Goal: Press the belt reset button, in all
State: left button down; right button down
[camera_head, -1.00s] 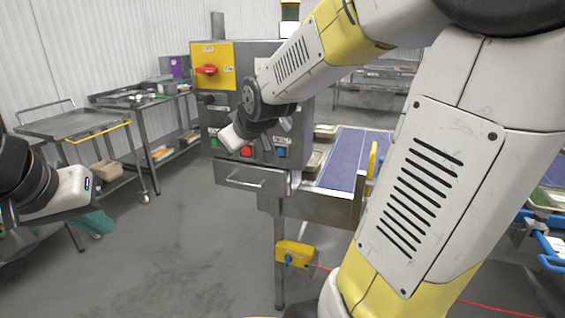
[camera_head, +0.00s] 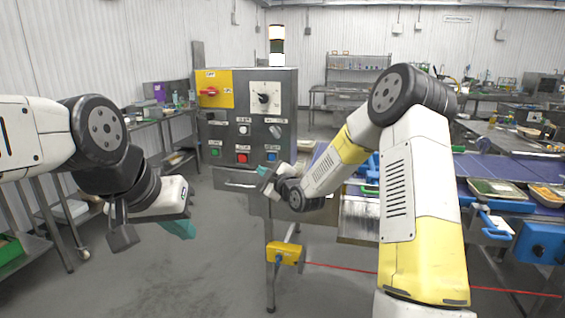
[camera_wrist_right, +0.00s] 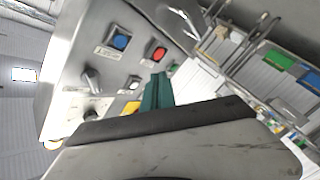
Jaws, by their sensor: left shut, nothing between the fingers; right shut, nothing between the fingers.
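The grey control panel (camera_head: 220,120) carries a blue button (camera_head: 272,155), a red button (camera_head: 242,157) and a green button (camera_head: 215,152) in its bottom row. Their labels are too small to read surely. The blue button (camera_wrist_right: 120,42) and red button (camera_wrist_right: 155,54) also show in the right wrist view. My right gripper (camera_head: 262,171), with teal fingertips, is shut and empty, just below and left of the blue button in the head view. Its fingers (camera_wrist_right: 155,92) stand apart from both buttons in the wrist view. My left gripper (camera_head: 181,229) is shut and empty, low at the left.
A yellow box with a blue button (camera_head: 284,252) hangs low on the stand's leg. The blue conveyor belt (camera_head: 475,166) with food trays lies right of the panel. Metal benches (camera_head: 148,118) stand at the left. Grey floor in front is clear.

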aim_at(272, 160)
jog(key=shift+w+d, duration=0.1)
dwell(0.3)
jog(key=shift+w+d, duration=0.45)
jog(key=shift+w, duration=0.9)
jog(key=shift+w+d, duration=0.4)
jog(key=shift+w, duration=1)
jog(key=shift+w+d, duration=0.45)
jog(key=shift+w, duration=0.9)
jog(key=shift+w+d, duration=0.1)
jog(key=shift+w, duration=0.25)
jog(key=shift+w+d, duration=0.15)
jog(key=shift+w, duration=0.3)
jog(key=shift+s, duration=0.1)
jog(key=shift+s+a, duration=0.25)
jog(key=shift+s, duration=0.5)
jog(key=shift+s+a, duration=0.25)
jog(key=shift+s, duration=0.55)
jog(key=shift+s+a, duration=0.3)
jog(key=shift+s, duration=0.45)
jog(key=shift+s+a, duration=0.25)
jog(key=shift+s, duration=0.55)
